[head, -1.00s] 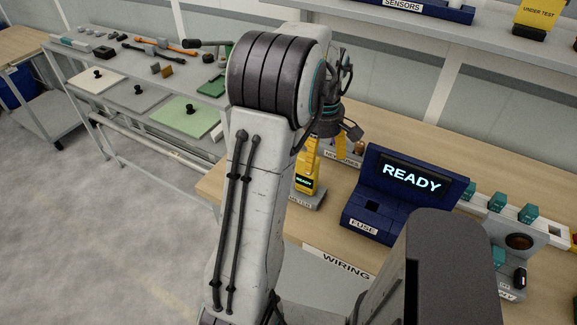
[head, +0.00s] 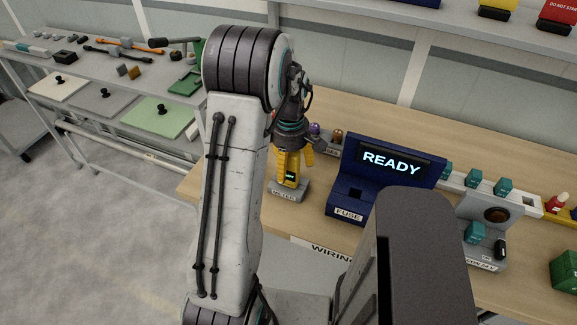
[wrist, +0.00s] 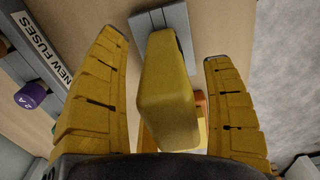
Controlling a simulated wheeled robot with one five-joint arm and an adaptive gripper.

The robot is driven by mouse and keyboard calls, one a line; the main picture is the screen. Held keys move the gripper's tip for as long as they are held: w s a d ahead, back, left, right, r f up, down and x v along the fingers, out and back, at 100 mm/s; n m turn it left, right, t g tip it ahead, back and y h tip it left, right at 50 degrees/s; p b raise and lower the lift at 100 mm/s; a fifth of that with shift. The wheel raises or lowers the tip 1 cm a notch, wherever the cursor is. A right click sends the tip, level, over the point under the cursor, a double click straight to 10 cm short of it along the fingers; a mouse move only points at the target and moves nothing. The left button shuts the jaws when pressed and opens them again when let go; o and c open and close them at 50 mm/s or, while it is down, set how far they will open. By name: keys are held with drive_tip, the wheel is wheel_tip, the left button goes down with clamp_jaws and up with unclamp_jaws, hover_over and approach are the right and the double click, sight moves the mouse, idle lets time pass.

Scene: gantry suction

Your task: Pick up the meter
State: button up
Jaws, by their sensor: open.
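The yellow meter (head: 291,172) stands upright in a grey holder labelled METER (head: 288,191) on the wooden bench, with a small lit screen on its front. In the wrist view the meter (wrist: 166,95) lies between the two yellow fingers of my gripper (wrist: 168,90), with a visible gap on each side. My gripper (head: 292,160) points down over the meter and is open. In the head view the fingers partly hide the meter's upper part.
A blue FUSE unit (head: 352,197) with a READY screen stands just right of the meter. Behind is the NEW FUSES rack, also in the wrist view (wrist: 42,48), with a purple fuse (wrist: 31,95). A shelf with tools (head: 110,65) stands left.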

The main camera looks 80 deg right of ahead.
drive_tip(key=shift+f, duration=0.3)
drive_tip(key=shift+c, duration=0.3)
drive_tip(key=c, duration=1.3)
drive_tip(key=shift+r, duration=0.1)
